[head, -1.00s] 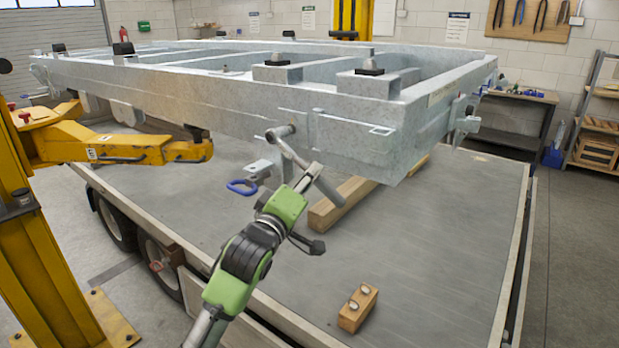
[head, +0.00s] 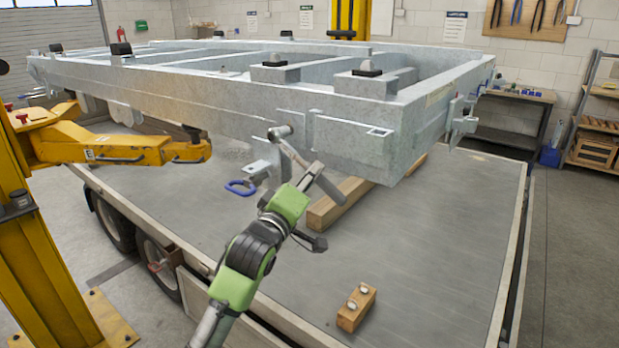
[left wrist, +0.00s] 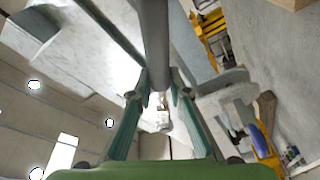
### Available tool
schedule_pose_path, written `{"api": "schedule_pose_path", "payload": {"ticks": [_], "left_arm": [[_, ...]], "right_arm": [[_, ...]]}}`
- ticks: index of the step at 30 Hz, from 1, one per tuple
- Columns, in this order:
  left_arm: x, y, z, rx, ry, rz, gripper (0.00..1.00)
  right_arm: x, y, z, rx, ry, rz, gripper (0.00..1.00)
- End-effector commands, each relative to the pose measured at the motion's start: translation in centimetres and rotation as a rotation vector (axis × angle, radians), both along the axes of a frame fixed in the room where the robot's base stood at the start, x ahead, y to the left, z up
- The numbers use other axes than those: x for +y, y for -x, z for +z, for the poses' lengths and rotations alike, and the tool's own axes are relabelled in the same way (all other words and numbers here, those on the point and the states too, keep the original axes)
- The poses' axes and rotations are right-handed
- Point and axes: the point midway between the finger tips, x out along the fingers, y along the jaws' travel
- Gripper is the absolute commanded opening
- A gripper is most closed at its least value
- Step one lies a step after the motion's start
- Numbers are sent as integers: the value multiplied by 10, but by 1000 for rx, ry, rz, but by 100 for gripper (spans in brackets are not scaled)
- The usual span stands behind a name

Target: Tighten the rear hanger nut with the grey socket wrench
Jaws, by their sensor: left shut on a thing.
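The grey socket wrench (head: 295,152) has its head (head: 281,132) against the near side of the galvanised trailer frame (head: 230,112). Its handle slants down to the right. The hanger nut is not visible; the wrench head covers that spot. My left gripper (head: 314,170) is shut on the wrench handle, below the frame's lower edge. In the left wrist view the grey handle (left wrist: 154,40) runs between the two green fingers (left wrist: 158,92). My right gripper is not in view.
A yellow lift arm (head: 120,147) reaches under the frame at left. A timber (head: 338,203) and a small wooden block (head: 356,307) with metal pieces lie on the grey deck (head: 430,240), which is otherwise clear at right.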

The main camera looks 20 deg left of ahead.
Motion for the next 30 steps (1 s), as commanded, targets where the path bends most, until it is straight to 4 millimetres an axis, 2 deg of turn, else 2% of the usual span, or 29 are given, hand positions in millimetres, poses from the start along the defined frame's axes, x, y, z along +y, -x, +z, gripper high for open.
{"api": "schedule_pose_path", "payload": {"ticks": [18,19,20,21,25,30], "left_arm": [[-4,-9,2,-5,-1,0,0],[-4,-9,2,-6,-1,0,9],[-4,-9,2,-6,-1,0,2],[-4,-9,2,-5,-1,0,0],[-3,-10,1,-6,-6,0,0],[3,-12,-11,-32,-81,1,0]], "right_arm": [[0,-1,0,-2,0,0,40],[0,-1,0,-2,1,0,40],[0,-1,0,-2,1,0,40],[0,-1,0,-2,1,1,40],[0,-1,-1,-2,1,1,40],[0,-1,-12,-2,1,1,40]]}}
